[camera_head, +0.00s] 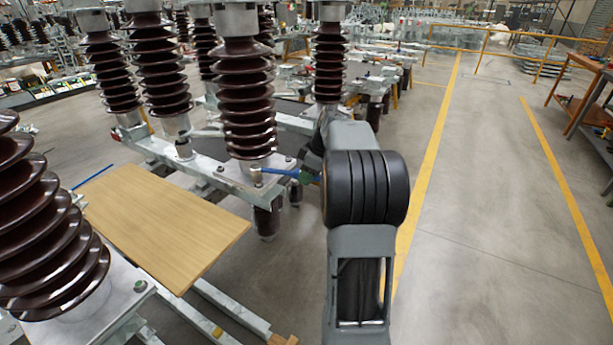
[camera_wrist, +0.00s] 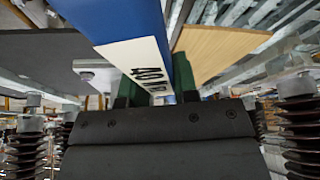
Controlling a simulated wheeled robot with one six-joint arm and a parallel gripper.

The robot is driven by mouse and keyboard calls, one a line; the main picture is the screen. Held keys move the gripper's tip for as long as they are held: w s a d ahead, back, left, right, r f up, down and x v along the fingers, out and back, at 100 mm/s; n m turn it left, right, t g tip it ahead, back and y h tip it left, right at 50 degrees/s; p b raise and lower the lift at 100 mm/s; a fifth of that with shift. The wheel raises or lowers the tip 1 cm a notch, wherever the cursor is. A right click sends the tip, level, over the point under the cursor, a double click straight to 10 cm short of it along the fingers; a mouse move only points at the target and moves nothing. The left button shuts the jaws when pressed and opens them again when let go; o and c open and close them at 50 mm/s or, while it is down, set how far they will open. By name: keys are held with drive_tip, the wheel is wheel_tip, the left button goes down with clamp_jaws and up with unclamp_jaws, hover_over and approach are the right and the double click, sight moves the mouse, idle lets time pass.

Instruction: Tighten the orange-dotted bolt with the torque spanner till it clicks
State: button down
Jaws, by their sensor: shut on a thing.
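The torque spanner (camera_head: 277,171) is a blue bar with a grey head at its left end. The head is over the base plate (camera_head: 236,181) under the middle brown insulator; I cannot tell whether it is seated on a bolt. My gripper (camera_head: 308,177) is shut on the spanner's right end. In the wrist view the blue spanner (camera_wrist: 118,18), with a white label reading "40 N" and more, runs between the green-padded fingers of my gripper (camera_wrist: 155,87). No orange dot shows; the spanner head may hide it.
A wooden board (camera_head: 165,225) lies left of the plate. Brown ribbed insulators (camera_head: 246,95) stand close behind and left (camera_head: 40,235). A bolt with a green mark (camera_head: 139,286) is at the lower left. Open floor (camera_head: 480,220) with yellow lines is at right.

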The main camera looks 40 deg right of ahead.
drive_tip(key=shift+r+p, duration=1.65)
drive_tip(key=shift+r, duration=0.95)
